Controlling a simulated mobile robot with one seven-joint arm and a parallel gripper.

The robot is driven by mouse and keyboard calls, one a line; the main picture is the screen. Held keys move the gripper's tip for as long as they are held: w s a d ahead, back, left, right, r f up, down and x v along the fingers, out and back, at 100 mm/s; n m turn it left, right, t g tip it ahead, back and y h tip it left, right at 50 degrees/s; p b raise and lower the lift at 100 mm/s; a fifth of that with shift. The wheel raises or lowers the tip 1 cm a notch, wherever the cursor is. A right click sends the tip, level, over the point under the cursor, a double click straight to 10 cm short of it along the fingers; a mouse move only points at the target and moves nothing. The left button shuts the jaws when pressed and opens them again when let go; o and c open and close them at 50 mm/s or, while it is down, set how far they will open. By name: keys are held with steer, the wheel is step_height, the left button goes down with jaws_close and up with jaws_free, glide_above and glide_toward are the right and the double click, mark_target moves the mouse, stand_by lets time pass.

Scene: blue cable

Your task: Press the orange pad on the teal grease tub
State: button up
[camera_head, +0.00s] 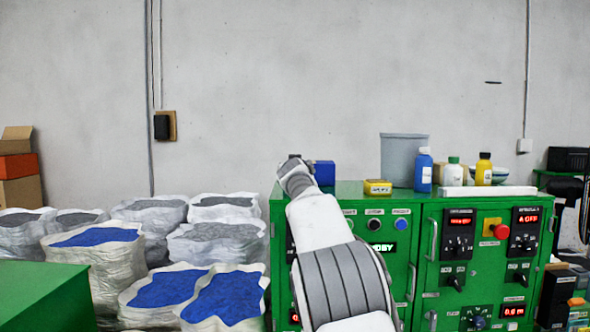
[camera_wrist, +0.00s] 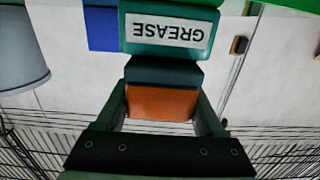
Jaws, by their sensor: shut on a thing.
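The teal grease tub (camera_wrist: 168,35) shows upside down in the wrist view, with a white GREASE label facing the camera. In the head view my arm hides the tub and the fingers.
A blue box (camera_head: 324,173) and a yellow box (camera_head: 377,187) stand on the green cabinet (camera_head: 345,189). A grey bucket (camera_head: 402,160) and several bottles are further right. Sacks (camera_head: 95,255) fill the floor at left. The air above the cabinet is clear.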

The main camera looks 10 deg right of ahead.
steer(key=shift+f, duration=0.3)
step_height(320, 180, up, 8)
steer(key=p, duration=0.6)
steer(key=shift+f, duration=0.25)
steer(key=shift+f, duration=0.1)
stand_by(0.4)
